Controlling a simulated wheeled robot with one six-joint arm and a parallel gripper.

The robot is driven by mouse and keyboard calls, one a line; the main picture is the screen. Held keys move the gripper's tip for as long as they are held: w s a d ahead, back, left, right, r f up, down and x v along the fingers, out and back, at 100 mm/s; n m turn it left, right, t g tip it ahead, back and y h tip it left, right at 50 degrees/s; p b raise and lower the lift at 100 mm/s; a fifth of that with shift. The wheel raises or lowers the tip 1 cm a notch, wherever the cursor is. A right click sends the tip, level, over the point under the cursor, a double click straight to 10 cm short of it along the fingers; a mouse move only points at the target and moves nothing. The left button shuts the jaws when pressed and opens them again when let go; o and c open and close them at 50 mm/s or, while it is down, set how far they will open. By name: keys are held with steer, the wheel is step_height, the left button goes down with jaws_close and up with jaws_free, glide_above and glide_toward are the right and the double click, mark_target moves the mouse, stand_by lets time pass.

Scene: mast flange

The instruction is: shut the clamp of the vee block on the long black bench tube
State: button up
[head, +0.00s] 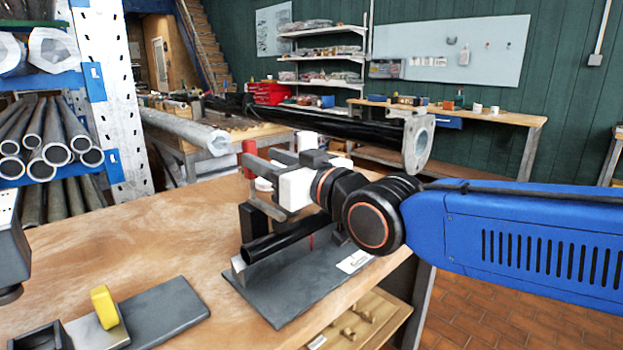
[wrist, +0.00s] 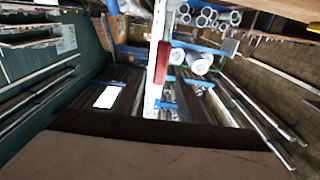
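The long black bench tube (head: 285,238) lies over a dark grey base plate (head: 290,290) on the wooden bench, its near end in a grey vee block (head: 238,266). A dark upright (head: 253,222) stands behind the tube. A red handle (head: 249,160) stands up beyond it; a red bar, apparently the same handle, shows in the wrist view (wrist: 162,62). My gripper (head: 258,160) has a white body and two grey fingers, spread apart, reaching left close to the red handle. I cannot tell whether they touch it. My wrist hides the tube's far part and much of the clamp.
A yellow piece (head: 104,306) sits on a grey fixture at the front left. A rack of pipes (head: 50,145) stands at the left. Behind, a black mast with a grey flange (head: 417,145) extends toward the right. The bench's left middle is bare.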

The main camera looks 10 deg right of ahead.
steer(key=v, duration=1.2)
steer(key=shift+s, duration=0.2)
steer(key=shift+d, duration=0.15)
